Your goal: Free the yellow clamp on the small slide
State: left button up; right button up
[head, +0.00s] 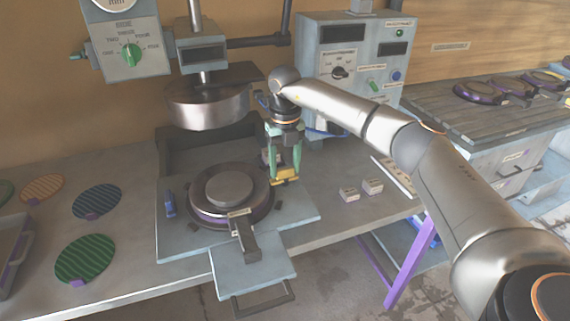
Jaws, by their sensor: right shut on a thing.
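The yellow clamp (287,178) is at the right side of the press bed, beside the round ring fixture. My right gripper (284,172) points down with its green fingers shut on the yellow clamp, which they partly hide. A blue clamp (170,204) stands at the left side of the bed. The slide (256,277) appears as a pale blue plate with a front handle, sticking out from the bed toward me. I cannot tell whether this is the small slide. My left gripper is out of view.
The ring fixture (201,213) holds a grey disc, with a dark lever (244,236) in front. The metal press head (208,104) hangs above it. A control box (352,65) stands behind my right arm. Small blocks (372,186) lie to the right. Ribbed discs (85,258) lie left.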

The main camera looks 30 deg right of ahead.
aim_at(285, 168)
jog(key=shift+r+n+p, duration=0.15)
jog(key=shift+n+p, duration=0.4)
jog(key=shift+n, duration=0.15)
jog(key=shift+n+p, duration=0.7)
jog(key=shift+n, duration=0.5)
jog(key=n+p, duration=0.1)
jog(key=n, duration=0.1)
jog(key=shift+n, duration=0.4)
jog(key=n+p, duration=0.1)
jog(key=n, duration=0.4)
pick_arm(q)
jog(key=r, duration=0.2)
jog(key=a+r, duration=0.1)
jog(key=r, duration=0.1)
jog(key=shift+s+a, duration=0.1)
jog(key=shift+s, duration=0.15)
pick_arm(e)
jog(key=n, duration=0.6)
jog(key=o, duration=1.1)
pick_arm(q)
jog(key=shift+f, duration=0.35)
pick_arm(e)
notch_tip(285, 168, up, 12)
jog(key=shift+r, duration=0.2)
